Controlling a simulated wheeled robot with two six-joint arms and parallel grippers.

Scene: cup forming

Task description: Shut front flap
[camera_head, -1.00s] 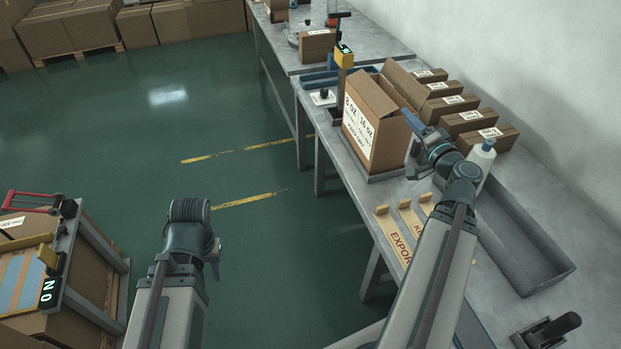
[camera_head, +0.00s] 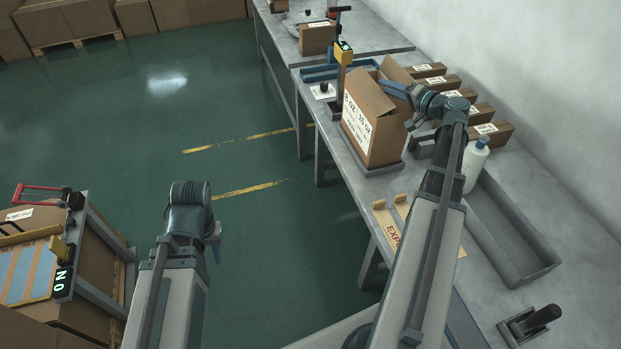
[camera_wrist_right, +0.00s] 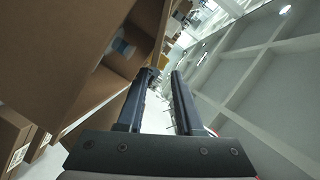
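The open brown carton (camera_head: 386,140) with a white printed label stands on the near workbench. A flap (camera_head: 396,72) stands up at its back. Another flap (camera_head: 369,93) slopes at the top on the label side; I cannot tell which is the front flap. My right gripper (camera_head: 392,89) is over the carton's top at its right side. In the right wrist view its two fingers (camera_wrist_right: 165,75) are apart with nothing visible between them, and brown cardboard (camera_wrist_right: 95,90) fills the left. My left gripper (camera_head: 217,252) hangs over the floor, mostly hidden behind its wrist.
Several small labelled boxes (camera_head: 485,134) line the wall behind the carton. A white bottle (camera_head: 476,165) and a grey tray (camera_head: 515,235) are right of my right arm. A yellow-topped post (camera_head: 343,55) stands behind the carton.

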